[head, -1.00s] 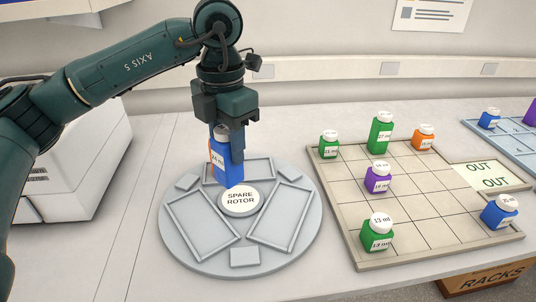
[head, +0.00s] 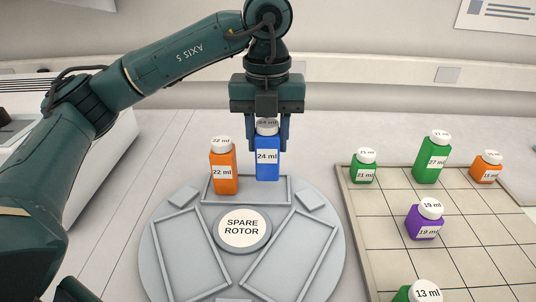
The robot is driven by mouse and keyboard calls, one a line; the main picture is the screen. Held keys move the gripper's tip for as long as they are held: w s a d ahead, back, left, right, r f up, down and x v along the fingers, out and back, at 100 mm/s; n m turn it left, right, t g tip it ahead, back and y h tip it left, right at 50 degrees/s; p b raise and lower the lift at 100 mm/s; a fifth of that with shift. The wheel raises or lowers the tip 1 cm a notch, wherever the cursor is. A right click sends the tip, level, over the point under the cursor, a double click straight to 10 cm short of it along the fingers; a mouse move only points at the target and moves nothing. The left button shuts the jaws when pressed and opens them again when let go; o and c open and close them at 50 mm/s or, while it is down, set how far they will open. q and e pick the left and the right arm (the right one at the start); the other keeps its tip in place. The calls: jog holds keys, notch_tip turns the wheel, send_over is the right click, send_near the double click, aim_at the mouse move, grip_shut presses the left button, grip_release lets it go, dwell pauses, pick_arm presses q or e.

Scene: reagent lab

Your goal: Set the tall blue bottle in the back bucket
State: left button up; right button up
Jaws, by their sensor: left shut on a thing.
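The tall blue bottle (head: 267,160), labelled 24 ml, is upright at the back bucket (head: 249,199) of the round grey spare rotor (head: 330,262). My left gripper (head: 268,145) is shut on the blue bottle from above, with one finger on each side near its cap. The bottle's base is at the right part of the back bucket; I cannot tell whether it touches the bucket floor. An orange bottle (head: 223,172), labelled 22 ml, stands upright in the left part of the same bucket. My right gripper is not in view.
Two other rotor buckets, left (head: 190,258) and right (head: 290,256), look empty. The gridded board (head: 385,210) to the right holds green bottles (head: 431,162), a purple bottle (head: 426,222) and another orange bottle (head: 486,168). White table is bare behind the rotor.

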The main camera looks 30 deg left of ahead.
aim_at(268, 154)
pick_arm(q)
jog(key=shift+f, duration=1.75)
jog(key=shift+f, duration=0.2)
jog(key=o, duration=1)
jog(key=shift+r, duration=0.2)
notch_tip(268, 154, up, 12)
jog(key=shift+r+p, duration=0.1)
jog(key=shift+p, duration=0.8)
